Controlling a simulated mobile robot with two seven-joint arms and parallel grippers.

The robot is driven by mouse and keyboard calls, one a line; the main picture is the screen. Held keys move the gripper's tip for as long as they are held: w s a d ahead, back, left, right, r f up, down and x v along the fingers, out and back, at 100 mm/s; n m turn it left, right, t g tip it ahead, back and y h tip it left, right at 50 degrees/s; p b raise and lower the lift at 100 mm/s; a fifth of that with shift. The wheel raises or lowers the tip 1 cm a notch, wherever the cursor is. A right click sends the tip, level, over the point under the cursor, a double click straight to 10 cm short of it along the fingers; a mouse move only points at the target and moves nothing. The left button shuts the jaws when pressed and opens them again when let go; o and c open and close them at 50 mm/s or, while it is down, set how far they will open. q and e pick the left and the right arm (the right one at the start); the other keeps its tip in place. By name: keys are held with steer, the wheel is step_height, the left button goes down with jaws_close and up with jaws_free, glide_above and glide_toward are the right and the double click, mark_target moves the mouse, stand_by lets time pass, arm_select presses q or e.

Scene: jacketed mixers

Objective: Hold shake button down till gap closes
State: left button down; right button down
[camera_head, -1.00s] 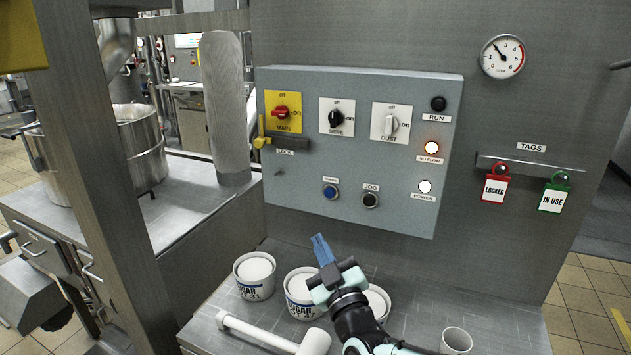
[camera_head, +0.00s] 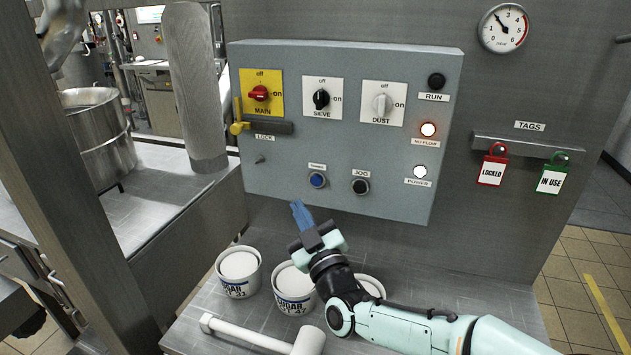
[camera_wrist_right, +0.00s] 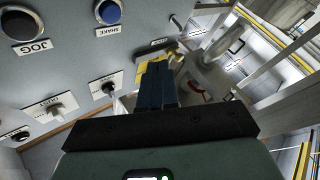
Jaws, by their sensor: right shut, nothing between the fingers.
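In the right wrist view the fingers (camera_wrist_right: 157,82) point up toward the panel's lock area, right of and below the button. No gap can be made out. My left gripper is out of view.
The black JOG button (camera_head: 360,186) is right of the shake button. Rotary switches, including the red MAIN switch (camera_head: 259,93), and a yellow lock lever (camera_head: 239,122) are above. White tubs (camera_head: 239,273) and a white mallet (camera_head: 250,337) are on the bench below.

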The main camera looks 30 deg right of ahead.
mark_target(316, 181)
steer(key=shift+w+d, duration=1.25)
steer(key=shift+d, duration=0.2)
steer(key=shift+w+d, duration=1.25)
steer(key=shift+d, duration=0.2)
steer(key=shift+w+d+b, duration=0.25)
steer(key=shift+d+b, duration=0.05)
steer(key=shift+w+d, duration=0.25)
steer(key=shift+d, duration=0.1)
stand_by(2.5)
